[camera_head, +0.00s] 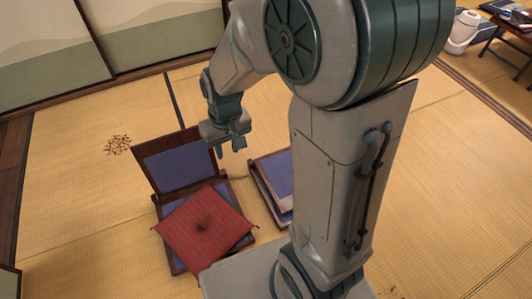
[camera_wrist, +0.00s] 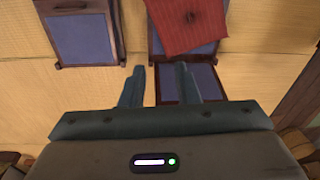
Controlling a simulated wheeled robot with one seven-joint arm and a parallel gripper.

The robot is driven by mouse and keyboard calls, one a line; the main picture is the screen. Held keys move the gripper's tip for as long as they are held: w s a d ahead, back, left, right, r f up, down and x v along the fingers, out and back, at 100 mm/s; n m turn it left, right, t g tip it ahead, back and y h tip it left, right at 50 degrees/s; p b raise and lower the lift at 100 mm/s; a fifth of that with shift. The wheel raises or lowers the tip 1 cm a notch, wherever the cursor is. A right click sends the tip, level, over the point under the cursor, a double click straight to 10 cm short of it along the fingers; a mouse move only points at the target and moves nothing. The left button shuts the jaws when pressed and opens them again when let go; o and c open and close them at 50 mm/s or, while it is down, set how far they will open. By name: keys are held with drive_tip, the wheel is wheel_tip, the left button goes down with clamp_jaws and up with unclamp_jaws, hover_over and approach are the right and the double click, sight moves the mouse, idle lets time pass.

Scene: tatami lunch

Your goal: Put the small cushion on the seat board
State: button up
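The small red cushion (camera_head: 195,238) has a dark tuft at its middle. It lies turned at an angle on the seat board (camera_head: 167,209) of a low wooden floor chair, covering most of it, with a corner overhanging. The chair's blue-panelled backrest (camera_head: 180,166) leans up behind it. The cushion also shows at the top of the wrist view (camera_wrist: 185,30), with the backrest (camera_wrist: 204,80) nearer. My gripper (camera_head: 230,147) is above and right of the backrest, apart from the cushion. In the wrist view, my gripper's fingers (camera_wrist: 158,76) stand apart with nothing between them.
A second low wooden piece with a blue panel (camera_head: 276,172) lies right of the chair, partly hidden by my arm. A dry brown patch (camera_head: 117,145) is on the tatami at left. Sliding panels stand at the back. Open tatami lies left of the chair.

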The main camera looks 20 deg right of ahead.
drive_tip(key=s+d+r+m, duration=0.1)
drive_tip(key=s+d+r, duration=0.5)
drive_tip(key=s, duration=0.4)
drive_tip(key=shift+s+d+r+m+h, duration=0.15)
drive_tip(key=shift+s+r+m+h, duration=0.2)
drive_tip(key=shift+r, duration=0.15)
